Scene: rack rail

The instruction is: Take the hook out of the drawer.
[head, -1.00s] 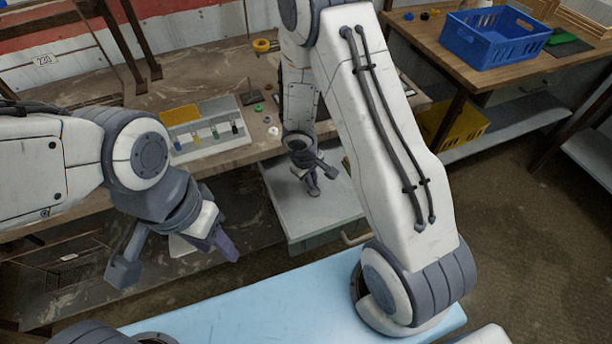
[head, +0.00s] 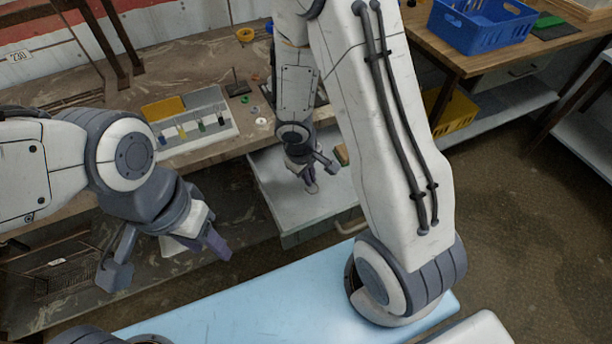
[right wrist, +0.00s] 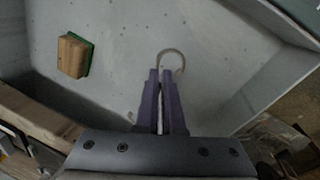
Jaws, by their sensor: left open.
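The hook (right wrist: 172,54) is a thin pale curved piece in the right wrist view. Its bend sticks out past the fingertips, and a pale strip of it shows between the fingers. My right gripper (right wrist: 162,76) is closed around its shank inside the open drawer (right wrist: 225,90). In the head view the right gripper (head: 312,187) points down into the drawer (head: 290,212), and the hook is too small to make out there. My left gripper (head: 166,261) is open and empty, left of the drawer and in front of the workbench.
A wooden block with a green side (right wrist: 73,56) lies in the drawer, apart from the hook. The workbench (head: 200,150) above holds a grey tray with coloured pieces (head: 195,128). A blue crate (head: 480,25) stands on the right table. Open floor lies right of the drawer.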

